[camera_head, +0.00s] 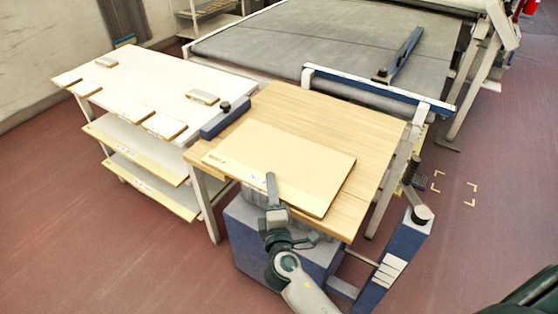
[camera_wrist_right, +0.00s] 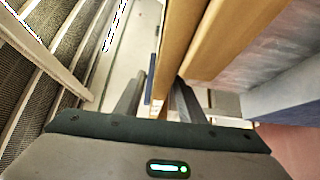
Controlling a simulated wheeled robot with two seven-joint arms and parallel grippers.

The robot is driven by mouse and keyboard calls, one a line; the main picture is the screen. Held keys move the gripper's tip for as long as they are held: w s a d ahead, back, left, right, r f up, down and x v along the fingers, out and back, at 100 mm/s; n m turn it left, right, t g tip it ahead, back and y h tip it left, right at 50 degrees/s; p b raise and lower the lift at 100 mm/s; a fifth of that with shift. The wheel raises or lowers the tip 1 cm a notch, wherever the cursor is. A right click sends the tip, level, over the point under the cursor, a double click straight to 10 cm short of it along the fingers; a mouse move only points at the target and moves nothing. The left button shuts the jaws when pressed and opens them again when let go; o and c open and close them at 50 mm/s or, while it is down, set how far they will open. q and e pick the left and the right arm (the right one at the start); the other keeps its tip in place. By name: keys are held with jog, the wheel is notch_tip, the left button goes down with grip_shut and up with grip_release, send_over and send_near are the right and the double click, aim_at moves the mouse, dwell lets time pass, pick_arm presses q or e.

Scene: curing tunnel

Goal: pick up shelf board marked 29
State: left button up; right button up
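A flat pale shelf board (camera_head: 285,158) lies on the wooden tabletop, reaching its near edge. It has small dark print and a white label, but I cannot read a number. My right gripper (camera_head: 271,190) is at the board's near edge, one finger showing above its top. In the right wrist view the board's tan edge (camera_wrist_right: 174,45) runs between the two fingers of the right gripper (camera_wrist_right: 162,85). A gap shows beside the left finger, so it looks open around the edge. My left gripper is not in view.
The wooden table (camera_head: 300,105) adjoins a white rack (camera_head: 150,85) with small wooden pieces on top and shelves below. A grey conveyor bed (camera_head: 330,40) with a blue-ended bar lies behind. A blue-grey box (camera_head: 245,235) stands under the table. Red floor is open at left.

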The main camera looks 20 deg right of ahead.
aim_at(279, 161)
jog(key=p+x, duration=0.1)
jog(key=x, duration=0.3)
jog(key=shift+a+r+p, duration=0.1)
jog(key=shift+a+p, duration=0.05)
jog(key=shift+p, duration=0.2)
jog(key=shift+w, duration=0.45)
grip_shut()
dwell(0.9)
